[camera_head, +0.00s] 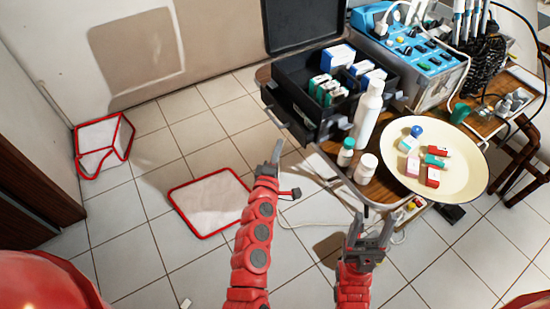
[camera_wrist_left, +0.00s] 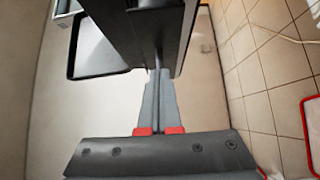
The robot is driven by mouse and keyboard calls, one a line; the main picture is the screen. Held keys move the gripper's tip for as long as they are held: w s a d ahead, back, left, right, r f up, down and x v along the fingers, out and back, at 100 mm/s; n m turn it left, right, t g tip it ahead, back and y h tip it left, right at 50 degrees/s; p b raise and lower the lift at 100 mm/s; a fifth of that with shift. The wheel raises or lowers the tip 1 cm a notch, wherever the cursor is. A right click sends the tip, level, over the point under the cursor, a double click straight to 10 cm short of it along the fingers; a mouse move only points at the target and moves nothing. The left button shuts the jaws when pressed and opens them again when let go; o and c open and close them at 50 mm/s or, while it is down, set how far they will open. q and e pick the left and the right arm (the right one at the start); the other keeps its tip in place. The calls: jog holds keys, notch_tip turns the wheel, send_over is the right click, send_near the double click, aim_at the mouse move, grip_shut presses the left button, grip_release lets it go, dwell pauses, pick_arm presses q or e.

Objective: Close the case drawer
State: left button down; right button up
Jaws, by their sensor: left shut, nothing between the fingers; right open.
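The black case (camera_head: 385,82) stands on the wooden table with its lid tilted up and boxes and small bottles inside. A dark drawer (camera_head: 290,117) juts out from the lower front-left side of the case. My left gripper (camera_head: 277,150) is shut and empty, just below the drawer's outer front edge. In the left wrist view its closed fingers (camera_wrist_left: 158,75) point at a dark panel of the case or drawer (camera_wrist_left: 150,30); contact is unclear. My right gripper (camera_head: 371,228) is open and empty, in front of the table's near edge.
A blue control unit (camera_head: 425,60) stands behind. A red-edged white mat (camera_head: 211,203) and box (camera_head: 102,143) lie on the open floor at left.

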aim_at(302, 138)
pick_arm(q)
jog(key=shift+w+d+p, duration=0.4)
jog(key=shift+w+d, duration=1.4)
jog(key=shift+w, duration=0.2)
jog(key=w+d, duration=0.2)
jog(key=d, duration=0.1)
jog(key=shift+w+d, duration=0.25)
jog(key=shift+w, duration=0.1)
jog(key=shift+r, duration=0.15)
